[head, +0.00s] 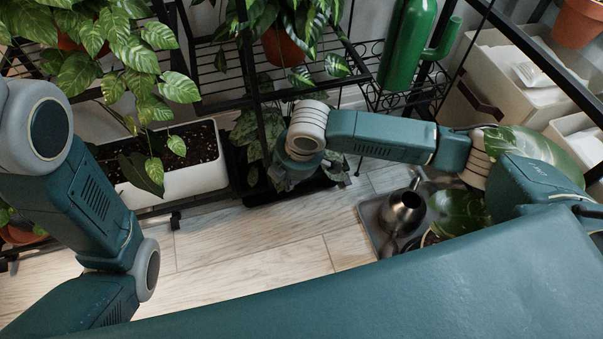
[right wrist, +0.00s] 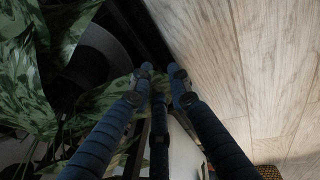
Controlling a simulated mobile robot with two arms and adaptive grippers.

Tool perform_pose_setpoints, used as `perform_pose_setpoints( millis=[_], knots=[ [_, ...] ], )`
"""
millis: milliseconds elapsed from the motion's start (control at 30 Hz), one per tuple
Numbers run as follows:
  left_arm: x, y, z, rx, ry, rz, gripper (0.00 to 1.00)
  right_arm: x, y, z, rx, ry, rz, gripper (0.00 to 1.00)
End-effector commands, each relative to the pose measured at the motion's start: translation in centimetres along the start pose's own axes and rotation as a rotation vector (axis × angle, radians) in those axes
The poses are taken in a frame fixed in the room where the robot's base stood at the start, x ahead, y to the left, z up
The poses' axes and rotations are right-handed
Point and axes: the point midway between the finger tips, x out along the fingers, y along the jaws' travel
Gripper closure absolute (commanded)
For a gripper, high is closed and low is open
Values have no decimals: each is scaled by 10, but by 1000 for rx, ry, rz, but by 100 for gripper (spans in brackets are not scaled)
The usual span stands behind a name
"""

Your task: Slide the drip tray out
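The drip tray (head: 323,184) is black and low, on the floor under the dark rack, with a leafy plant (head: 247,135) standing in it. My right gripper (head: 283,184) points down at the tray's front edge, seen from above and partly hidden by its own wrist. In the right wrist view its fingertips (right wrist: 160,80) are close together at the black tray edge (right wrist: 150,35), beside a dark round pot (right wrist: 92,52). Whether they grip the edge cannot be told. My left arm shows at the left of the head view, but its gripper is out of sight.
A white planter (head: 201,174) stands left of the tray. A grey tray (head: 371,224) with a metal watering can (head: 403,211) lies on the floor to the right. The wooden floor (head: 240,240) in front of the drip tray is clear.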

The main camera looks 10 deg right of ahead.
Motion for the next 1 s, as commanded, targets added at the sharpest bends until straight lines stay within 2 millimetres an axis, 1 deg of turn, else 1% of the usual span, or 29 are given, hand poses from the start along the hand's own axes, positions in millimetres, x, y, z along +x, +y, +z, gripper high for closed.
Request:
perform_pose_setpoints(
  millis=[33,100,200,567,667,767,1000],
  knots=[
    [-1,2,-6,1,12,4,100,5,-1,18,-5,-52,-17,82],
    [1,3,-8,2,19,7,100,5,-3,34,-9,-99,-41,82],
    [3,3,-10,3,24,9,100,4,-5,46,-10,-132,-57,82],
    [2,3,-10,3,23,8,100,6,-6,47,-11,-135,-59,82],
    [-5,5,-12,3,23,9,100,15,-7,48,-11,-135,-59,82],
    [-17,7,-16,3,23,9,100,30,-8,50,-11,-135,-60,82],
    [-52,14,-28,3,24,9,100,75,-11,56,-11,-135,-59,82]
  ],
)
